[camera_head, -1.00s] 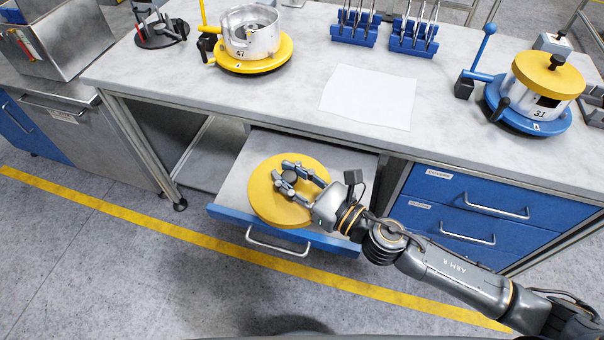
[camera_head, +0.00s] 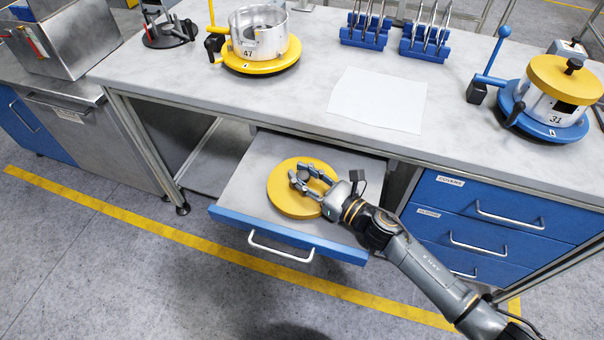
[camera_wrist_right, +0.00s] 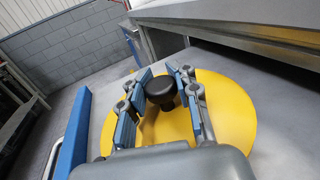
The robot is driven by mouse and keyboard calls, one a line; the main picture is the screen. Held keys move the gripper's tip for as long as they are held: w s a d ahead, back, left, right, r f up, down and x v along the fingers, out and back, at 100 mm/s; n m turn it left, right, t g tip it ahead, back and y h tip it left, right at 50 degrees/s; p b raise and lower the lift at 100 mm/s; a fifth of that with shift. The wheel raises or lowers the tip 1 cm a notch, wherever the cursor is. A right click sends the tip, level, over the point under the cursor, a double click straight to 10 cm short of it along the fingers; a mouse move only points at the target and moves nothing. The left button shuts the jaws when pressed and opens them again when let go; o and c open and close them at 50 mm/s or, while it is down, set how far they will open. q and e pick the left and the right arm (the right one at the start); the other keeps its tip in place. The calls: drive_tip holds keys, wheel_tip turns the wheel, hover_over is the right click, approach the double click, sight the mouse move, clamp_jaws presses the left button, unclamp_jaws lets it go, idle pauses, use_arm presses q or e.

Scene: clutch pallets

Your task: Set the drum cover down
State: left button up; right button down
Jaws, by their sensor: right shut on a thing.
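The yellow round drum cover (camera_head: 283,201) is in the open drawer (camera_head: 243,190) under the worktop. It lies flat or nearly so, and whether it touches the drawer floor I cannot tell. My right gripper (camera_head: 304,178) is over the cover, shut on its dark knob. In the right wrist view the fingers (camera_wrist_right: 158,78) stand on both sides of the black knob (camera_wrist_right: 160,92), with the yellow disc (camera_wrist_right: 236,122) beneath. My left gripper is not in view.
An open metal drum (camera_head: 259,38) numbered 47 stands on a yellow base. A covered drum (camera_head: 541,98) numbered 31 stands on a blue base. Blue tool racks (camera_head: 365,38) and a white sheet (camera_head: 378,100) are on the worktop. The worktop edge (camera_head: 300,128) overhangs the drawer's back.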

drive_tip(key=c, duration=1.5)
unclamp_jaws()
drive_tip(key=shift+f, duration=0.15)
drive_tip(key=o, duration=0.5)
drive_tip(key=shift+r, duration=0.25)
drive_tip(key=b+v, duration=0.2)
drive_tip(key=v, duration=0.8)
drive_tip(key=shift+s+d+f, duration=0.2)
drive_tip(key=shift+s, duration=0.1)
drive_tip(key=shift+s+d+r, duration=0.15)
drive_tip(key=shift+s+d, duration=0.3)
drive_tip(key=shift+d, duration=0.1)
